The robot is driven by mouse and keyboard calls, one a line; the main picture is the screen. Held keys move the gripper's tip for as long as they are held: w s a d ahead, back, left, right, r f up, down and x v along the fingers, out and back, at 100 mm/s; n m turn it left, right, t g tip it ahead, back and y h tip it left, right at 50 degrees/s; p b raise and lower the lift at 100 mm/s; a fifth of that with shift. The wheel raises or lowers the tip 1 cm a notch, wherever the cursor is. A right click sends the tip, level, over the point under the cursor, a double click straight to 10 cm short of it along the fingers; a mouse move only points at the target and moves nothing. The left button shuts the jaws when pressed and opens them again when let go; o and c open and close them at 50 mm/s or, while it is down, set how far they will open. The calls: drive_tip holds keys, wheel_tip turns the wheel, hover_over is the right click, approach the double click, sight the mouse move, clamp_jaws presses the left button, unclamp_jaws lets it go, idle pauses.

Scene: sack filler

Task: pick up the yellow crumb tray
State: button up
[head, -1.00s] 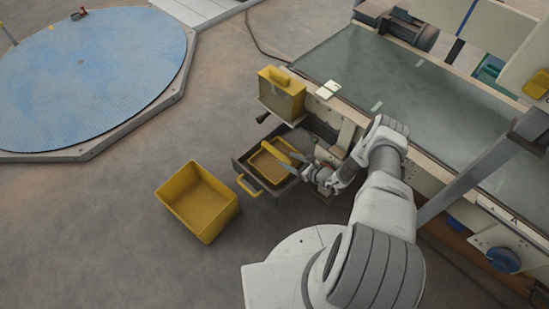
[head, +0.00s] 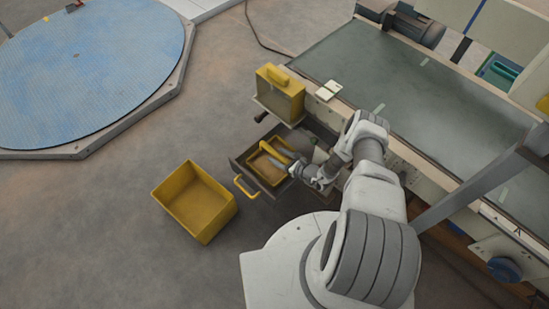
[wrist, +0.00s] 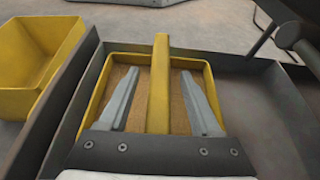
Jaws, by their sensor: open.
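The yellow crumb tray (wrist: 206,72) lies inside the open grey drawer (wrist: 85,78). It has a brown floor and a raised yellow handle bar (wrist: 160,75) down its middle. It also shows in the head view (head: 254,168), partly hidden by my gripper. My gripper (wrist: 158,80) is open over the tray, with one finger on each side of the handle bar. A gap shows between each finger and the bar. In the head view my gripper (head: 284,162) reaches in from the right. I cannot tell how far down the fingers reach.
An empty yellow bin (head: 196,203) stands on the floor left of the drawer. A yellow box with a handle (head: 281,92) is mounted above the drawer on the bench side. The bench (head: 400,90) rises to the right. A blue round platform (head: 90,65) lies far left.

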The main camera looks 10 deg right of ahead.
drive_tip(key=shift+w+a+f, duration=0.1)
drive_tip(key=shift+w+a, duration=0.05)
drive_tip(key=shift+w, duration=0.05)
drive_tip(key=shift+c, duration=0.3)
clamp_jaws()
idle(1.1)
